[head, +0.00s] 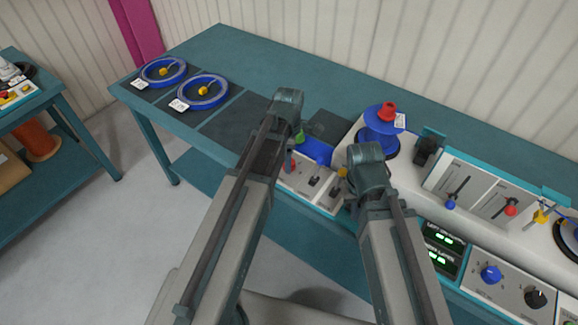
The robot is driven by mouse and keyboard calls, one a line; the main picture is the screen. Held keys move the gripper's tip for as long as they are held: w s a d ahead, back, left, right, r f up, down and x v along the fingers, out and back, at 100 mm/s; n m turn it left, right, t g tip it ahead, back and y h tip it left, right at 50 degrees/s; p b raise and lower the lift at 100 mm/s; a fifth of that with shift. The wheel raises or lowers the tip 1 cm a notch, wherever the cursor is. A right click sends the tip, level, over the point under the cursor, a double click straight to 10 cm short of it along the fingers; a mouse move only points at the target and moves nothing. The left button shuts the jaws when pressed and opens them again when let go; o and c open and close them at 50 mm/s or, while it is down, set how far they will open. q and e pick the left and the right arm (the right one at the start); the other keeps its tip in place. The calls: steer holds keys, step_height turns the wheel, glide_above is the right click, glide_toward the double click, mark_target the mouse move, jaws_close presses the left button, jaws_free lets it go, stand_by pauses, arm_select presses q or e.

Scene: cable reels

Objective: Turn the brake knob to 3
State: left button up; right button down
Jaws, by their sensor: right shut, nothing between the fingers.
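Two round knobs sit on the light front panel (505,300) at the lower right: a blue knob (491,275) and a black knob (536,298). Their markings are too small to read, so I cannot tell which is the brake knob or where it points. My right gripper (366,162) is shut and empty, left of the knobs and apart from them. My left gripper (289,100) is farther left over the bench; its fingers are not clear to see.
A blue reel with a red top (387,125) stands behind my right gripper. Slider panels (480,195) and green displays (443,248) lie to the right. Small levers (314,182) stand between my arms. Two blue rings (203,91) lie on the bench's far left.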

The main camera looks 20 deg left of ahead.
arm_select(q)
steer(key=shift+f, duration=0.55)
arm_select(e)
steer(key=shift+f, duration=0.6)
arm_select(q)
steer(key=shift+c, duration=0.2)
arm_select(e)
steer(key=shift+r, duration=0.1)
arm_select(q)
jaws_close()
